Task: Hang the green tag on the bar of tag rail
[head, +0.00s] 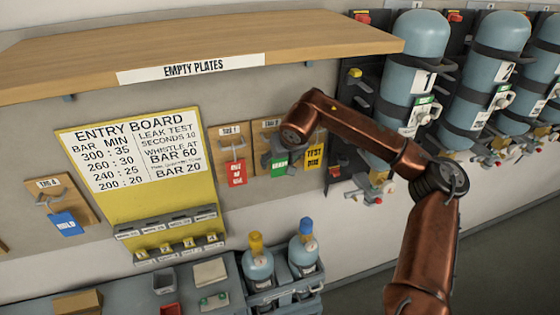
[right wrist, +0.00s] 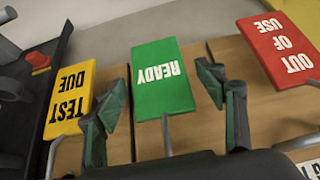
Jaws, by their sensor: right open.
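The green READY tag (right wrist: 163,80) is upside down in the right wrist view, in front of a wooden board. A grey metal rod (right wrist: 166,135) shows at its lower edge there. In the head view the green tag (head: 279,169) shows just below my right gripper (head: 277,158). In the right wrist view my right gripper (right wrist: 165,108) is open, with one finger on each side of the tag and gaps between. Whether the tag hangs on the rod is hard to tell. The wooden tag boards (head: 247,185) are on the wall. My left gripper is out of view.
A yellow TEST DUE tag (head: 314,153) and a red OUT OF USE tag (head: 237,173) flank the green one closely. A blue HOLD tag (head: 66,224) hangs far left. A shelf (head: 200,45) juts out above. Blue cylinders (head: 413,60) stand at right.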

